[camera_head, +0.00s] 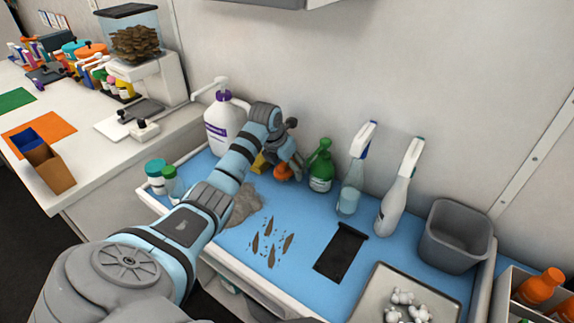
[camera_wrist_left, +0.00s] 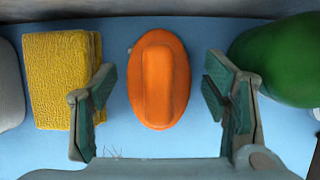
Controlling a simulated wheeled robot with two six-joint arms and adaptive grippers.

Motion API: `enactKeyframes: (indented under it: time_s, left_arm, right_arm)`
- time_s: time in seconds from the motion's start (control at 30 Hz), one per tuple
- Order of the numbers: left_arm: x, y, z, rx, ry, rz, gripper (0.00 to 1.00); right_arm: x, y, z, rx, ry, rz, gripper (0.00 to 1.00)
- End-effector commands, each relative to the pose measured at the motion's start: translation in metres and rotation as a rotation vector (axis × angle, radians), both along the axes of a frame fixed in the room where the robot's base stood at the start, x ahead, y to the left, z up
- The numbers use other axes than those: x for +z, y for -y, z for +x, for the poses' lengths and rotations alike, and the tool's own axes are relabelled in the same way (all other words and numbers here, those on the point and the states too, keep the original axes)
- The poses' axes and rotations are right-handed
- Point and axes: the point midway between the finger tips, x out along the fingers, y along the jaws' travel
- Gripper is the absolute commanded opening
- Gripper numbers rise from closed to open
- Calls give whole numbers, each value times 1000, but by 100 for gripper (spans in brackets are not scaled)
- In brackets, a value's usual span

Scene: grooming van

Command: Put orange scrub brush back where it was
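The orange scrub brush (camera_wrist_left: 160,80) lies on the blue counter surface, its raised ridge facing up. In the left wrist view it sits in the gap between the open fingers of my left gripper (camera_wrist_left: 161,100), with clear space on both sides. In the head view the brush (camera_head: 283,175) is partly hidden by my left gripper (camera_head: 284,160), which reaches down toward it near the back wall. I see nothing held in the left gripper. My right gripper does not show.
A yellow sponge (camera_wrist_left: 62,80) stands left of the brush and a green bottle (camera_wrist_left: 280,60) right of it, both close to the fingers. Spray bottles (camera_head: 350,185), a grey bin (camera_head: 455,235) and a black flat item (camera_head: 341,252) lie further right. A white jug (camera_head: 222,125) stands left.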

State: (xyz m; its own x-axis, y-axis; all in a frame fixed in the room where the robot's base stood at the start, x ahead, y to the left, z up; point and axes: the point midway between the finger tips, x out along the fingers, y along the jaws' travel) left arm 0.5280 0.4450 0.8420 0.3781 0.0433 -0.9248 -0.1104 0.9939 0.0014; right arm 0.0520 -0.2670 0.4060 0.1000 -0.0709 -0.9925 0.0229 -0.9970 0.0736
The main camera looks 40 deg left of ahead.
Motion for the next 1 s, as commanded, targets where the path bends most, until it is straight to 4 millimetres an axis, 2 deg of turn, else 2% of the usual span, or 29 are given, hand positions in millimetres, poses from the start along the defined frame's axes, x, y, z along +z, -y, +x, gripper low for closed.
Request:
enactKeyframes:
  time_s: [0.27, 0.37, 0.6, 0.7, 0.8, 1.0]
  left_arm:
    - [8, -1, -1, 0, 1, 1, 69]
    - [24, -1, -7, 1, 3, 2, 69]
    - [83, 3, -31, 0, 4, 3, 69]
    - [102, 4, -39, 0, 3, 1, 69]
    - [112, 5, -44, 0, 1, 0, 69]
    - [115, 5, -46, 1, 0, 0, 69]
  right_arm:
    - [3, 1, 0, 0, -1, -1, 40]
    - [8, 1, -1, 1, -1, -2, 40]
    - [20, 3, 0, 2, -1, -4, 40]
    - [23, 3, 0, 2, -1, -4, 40]
    - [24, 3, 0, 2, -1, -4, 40]
    - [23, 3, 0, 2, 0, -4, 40]
